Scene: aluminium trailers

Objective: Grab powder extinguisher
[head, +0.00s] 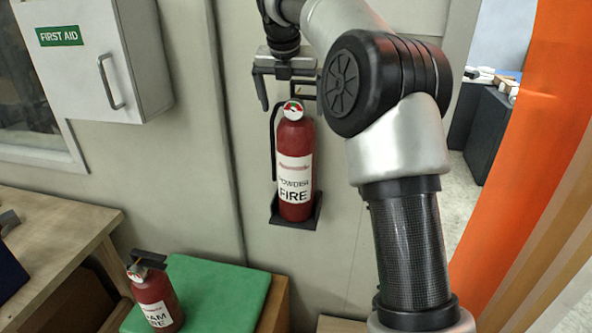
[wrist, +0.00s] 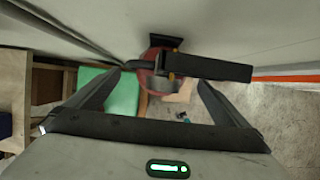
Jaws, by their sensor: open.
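The powder extinguisher (head: 295,160) is red with a white label reading "POWDER FIRE" and a round gauge near its top. It stands upright in a black bracket (head: 296,213) on the wall. My gripper (head: 286,95) is open just above it, around its head or slightly in front; I cannot tell the exact gap. In the wrist view, the extinguisher's red body (wrist: 152,80) and black handle (wrist: 205,68) lie ahead between the two spread fingers of my gripper (wrist: 160,82). The fingers do not visibly press on it. Its valve is partly hidden by my gripper in the head view.
A white first aid cabinet (head: 90,55) hangs on the wall. A wooden table (head: 60,235) is at left. An orange upright strip (head: 520,140) is at right.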

